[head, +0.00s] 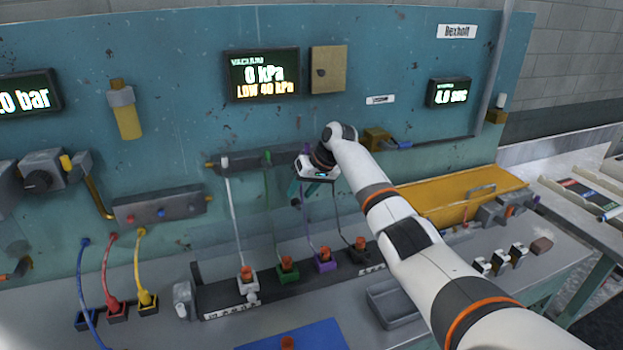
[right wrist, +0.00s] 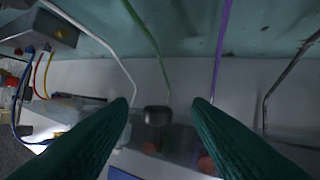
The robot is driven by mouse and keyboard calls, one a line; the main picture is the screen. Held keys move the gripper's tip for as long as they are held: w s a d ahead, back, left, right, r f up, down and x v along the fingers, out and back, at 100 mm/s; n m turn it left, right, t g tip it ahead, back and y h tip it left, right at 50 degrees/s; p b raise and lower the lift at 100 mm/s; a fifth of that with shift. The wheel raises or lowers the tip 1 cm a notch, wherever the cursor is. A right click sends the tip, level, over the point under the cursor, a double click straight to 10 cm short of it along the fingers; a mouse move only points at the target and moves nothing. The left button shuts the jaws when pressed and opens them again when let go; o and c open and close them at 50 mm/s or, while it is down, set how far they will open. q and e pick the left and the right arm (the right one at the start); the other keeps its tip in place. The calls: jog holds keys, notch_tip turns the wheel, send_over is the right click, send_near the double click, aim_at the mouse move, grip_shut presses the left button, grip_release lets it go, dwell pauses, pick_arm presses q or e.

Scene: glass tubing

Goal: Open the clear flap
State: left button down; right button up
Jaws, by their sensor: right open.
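My right gripper (head: 302,193) is open and empty, with green fingers pointing down in front of the teal panel. It is above the dark block (head: 215,298) with white, green, purple and dark sockets. In the right wrist view its green fingertips (right wrist: 160,103) are spread apart. A small dark grey knob (right wrist: 156,116) shows between and beyond them, touched by neither finger as far as I can see. A faint see-through surface seems to lie around the knob over the sockets, but I cannot make out the clear flap's edges. My left gripper is not in view.
White, green (head: 268,205), purple and dark tubes hang from a rail to the sockets, close around my right gripper. A grey tray (head: 393,303) and blue mat (head: 290,336) lie in front. A yellow cover (head: 450,190) is at right. Blue, red and yellow hoses are at left.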

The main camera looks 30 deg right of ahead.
jog(key=b+v, duration=0.1)
jog(key=v, duration=0.6)
jog(key=shift+c, duration=0.6)
